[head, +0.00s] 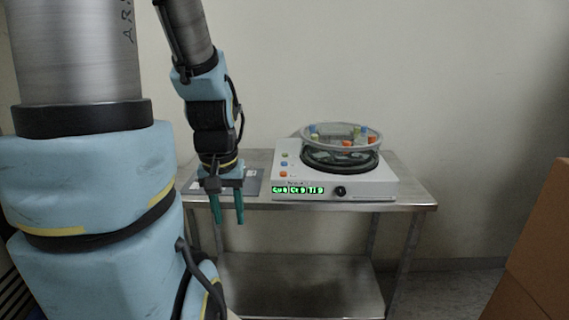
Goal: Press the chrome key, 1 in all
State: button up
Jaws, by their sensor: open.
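A white machine (366,187) stands on the metal table. A column of small coloured keys, green (284,154), blue (284,163) and orange (283,174), is on the left of its top. Their labels are too small to read, so I cannot tell which is the chrome key. A green lit display (298,190) on its front seems to read Cu 0, Cr 0, Ti 0. My gripper (227,217) is open and empty, pointing down to the left of the machine, at the table's front edge. It touches no key.
A clear round chamber (340,137) with coloured pieces sits on the machine; a black knob (339,191) is on its front. A grey flat panel (253,184) lies behind my gripper. The steel table (415,194) has bare room at right. A brown box (540,250) stands far right.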

grip_shut()
dwell(1.3)
